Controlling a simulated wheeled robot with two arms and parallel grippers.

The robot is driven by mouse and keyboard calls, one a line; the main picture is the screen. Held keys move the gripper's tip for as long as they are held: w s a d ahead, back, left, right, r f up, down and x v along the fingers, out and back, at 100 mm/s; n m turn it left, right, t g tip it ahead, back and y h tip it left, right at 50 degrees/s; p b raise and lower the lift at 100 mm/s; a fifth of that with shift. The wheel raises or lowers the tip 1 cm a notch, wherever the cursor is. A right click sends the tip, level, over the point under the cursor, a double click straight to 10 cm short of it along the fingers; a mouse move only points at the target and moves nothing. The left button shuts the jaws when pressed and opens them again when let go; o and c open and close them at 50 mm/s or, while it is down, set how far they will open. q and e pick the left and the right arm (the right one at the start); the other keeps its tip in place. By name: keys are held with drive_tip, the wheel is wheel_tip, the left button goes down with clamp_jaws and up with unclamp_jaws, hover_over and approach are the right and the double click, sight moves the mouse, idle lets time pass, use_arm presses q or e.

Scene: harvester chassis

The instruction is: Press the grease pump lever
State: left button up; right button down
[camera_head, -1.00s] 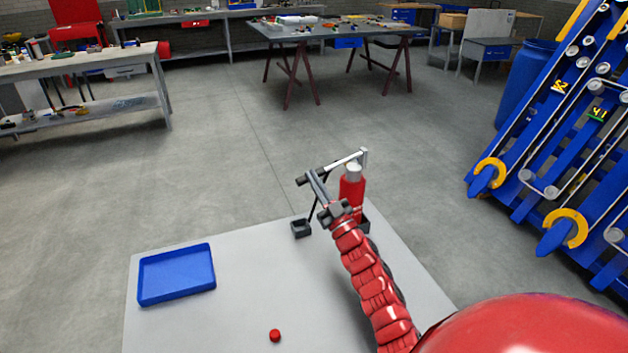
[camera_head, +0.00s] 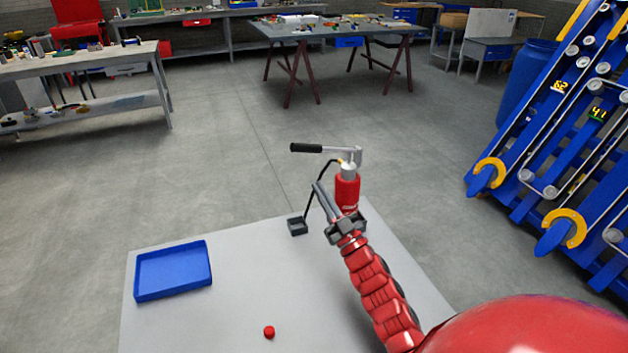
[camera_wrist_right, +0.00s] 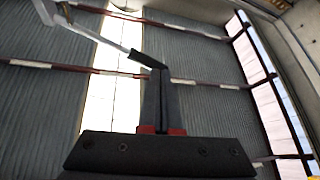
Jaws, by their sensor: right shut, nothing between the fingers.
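The grease pump (camera_head: 346,190) is a red cylinder standing upright at the far right of the grey table. Its silver lever (camera_head: 340,151) reaches left from the pump head and ends in a black handle (camera_head: 306,148), roughly level. My right gripper (camera_head: 317,184) is shut and empty. In the head view its fingers point up, left of the pump body and below the handle. In the right wrist view the shut fingers (camera_wrist_right: 160,75) point up, with the black handle (camera_wrist_right: 147,60) close by their tips; I cannot tell whether they touch. My left gripper is out of view.
A black hose runs from the pump head down towards a small dark box (camera_head: 297,226). A blue tray (camera_head: 140,293) and a red round piece (camera_head: 269,332) lie on the grey table (camera_head: 300,300). Blue machinery (camera_head: 560,150) stands at the right.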

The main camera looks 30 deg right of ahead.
drive_tip(key=shift+v, duration=1.55)
drive_tip(key=shift+r, duration=0.1)
